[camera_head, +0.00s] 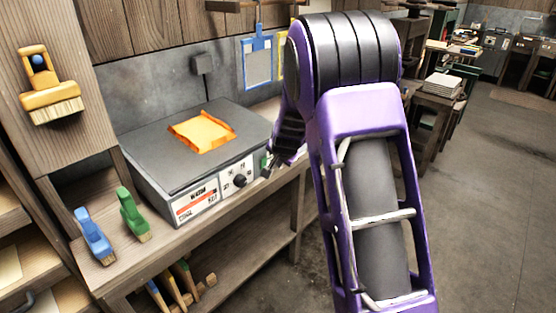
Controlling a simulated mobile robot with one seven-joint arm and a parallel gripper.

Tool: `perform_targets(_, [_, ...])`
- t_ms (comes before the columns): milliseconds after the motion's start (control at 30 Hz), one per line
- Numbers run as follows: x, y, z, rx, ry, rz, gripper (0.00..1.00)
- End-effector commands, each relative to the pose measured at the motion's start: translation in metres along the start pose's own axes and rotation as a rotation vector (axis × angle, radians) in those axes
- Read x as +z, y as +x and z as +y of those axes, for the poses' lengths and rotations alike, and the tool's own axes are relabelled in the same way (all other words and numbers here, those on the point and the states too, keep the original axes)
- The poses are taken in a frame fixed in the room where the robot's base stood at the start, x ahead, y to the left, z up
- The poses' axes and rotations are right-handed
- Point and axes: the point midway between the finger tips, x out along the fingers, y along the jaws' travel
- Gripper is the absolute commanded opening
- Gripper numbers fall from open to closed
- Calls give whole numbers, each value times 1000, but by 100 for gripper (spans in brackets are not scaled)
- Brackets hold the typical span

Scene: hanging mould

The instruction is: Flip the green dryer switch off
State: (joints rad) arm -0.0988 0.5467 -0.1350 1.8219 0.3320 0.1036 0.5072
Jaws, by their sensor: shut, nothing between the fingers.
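The dryer (160,147) is a low grey box with a flat dark top, standing on a wooden bench. Its front panel has an orange-and-white label, small markings and a black knob (240,181). A small green switch (264,161) shows at the right end of the panel, partly covered by my gripper. My gripper (266,173) is shut and empty, its tips at or very near the switch. I cannot tell whether they touch it, or which way the switch is set.
An orange sheet (202,131) lies on the dryer top. A yellow brush (48,85) hangs on the wooden panel. Open floor (480,200) lies to the right.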

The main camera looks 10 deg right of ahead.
Motion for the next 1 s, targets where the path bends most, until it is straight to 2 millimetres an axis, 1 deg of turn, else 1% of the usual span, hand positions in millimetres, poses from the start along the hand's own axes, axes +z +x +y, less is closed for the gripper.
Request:
perform_targets(33, [1, 14, 2, 3, 1, -2, 0])
perform_targets(200, [1, 48, 1, 1, 0, -1, 0])
perform_targets(267, [1, 59, 1, 1, 1, -1, 0])
perform_targets(300, [0, 58, -10, -3, -4, 0, 0])
perform_targets(333, [-1, 60, -15, -3, -5, 0, 0])
perform_targets(500, [-2, 67, -31, -1, -2, 0, 0])
perform_targets(667, [-2, 70, -36, 0, 0, 0, 0])
perform_targets(1000, [-3, 69, -38, 2, -1, -1, 0])
